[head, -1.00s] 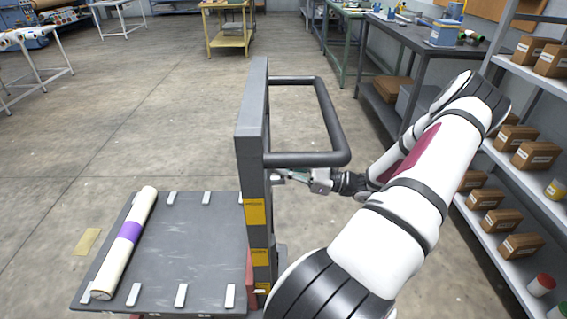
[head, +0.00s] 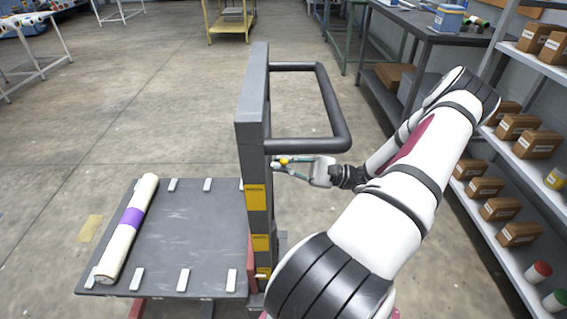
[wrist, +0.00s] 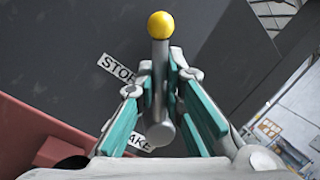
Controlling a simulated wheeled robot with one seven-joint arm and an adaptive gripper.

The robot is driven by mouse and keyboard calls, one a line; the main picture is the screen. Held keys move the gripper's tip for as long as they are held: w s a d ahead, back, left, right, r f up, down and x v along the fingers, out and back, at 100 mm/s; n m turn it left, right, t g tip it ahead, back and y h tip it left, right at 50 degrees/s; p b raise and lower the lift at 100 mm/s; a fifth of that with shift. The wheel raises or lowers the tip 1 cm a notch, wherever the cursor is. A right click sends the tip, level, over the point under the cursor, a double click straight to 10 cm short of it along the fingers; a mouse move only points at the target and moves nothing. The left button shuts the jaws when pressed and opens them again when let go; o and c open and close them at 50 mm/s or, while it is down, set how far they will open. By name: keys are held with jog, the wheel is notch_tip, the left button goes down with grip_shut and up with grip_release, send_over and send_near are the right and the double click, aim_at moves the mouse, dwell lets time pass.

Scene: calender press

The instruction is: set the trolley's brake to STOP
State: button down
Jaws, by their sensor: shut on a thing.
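The trolley has a grey deck (head: 190,240) and a dark grey upright post (head: 254,150) with a tubular handle (head: 335,115). The brake lever (wrist: 159,65) is a grey rod ending in a yellow knob (wrist: 161,25); the knob also shows beside the post in the head view (head: 283,161). My gripper (wrist: 160,88) is shut on the lever, with its teal fingers on either side of the rod below the knob. A second label (wrist: 140,146), reading "AKE", is partly hidden by a finger and the lever's pivot.
A cream roll with a purple band (head: 130,228) lies on the deck's left side. A shelf with several brown boxes (head: 518,125) stands close on the right, beside my arm. A dark workbench (head: 425,30) is behind it. The floor to the left is open.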

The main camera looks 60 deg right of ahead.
jog(key=shift+f, duration=0.1)
jog(key=c, duration=1.9)
grip_release()
jog(key=shift+c, duration=0.2)
jog(key=v, duration=1.2)
jog(key=shift+s+f, duration=0.1)
jog(key=shift+s, duration=0.05)
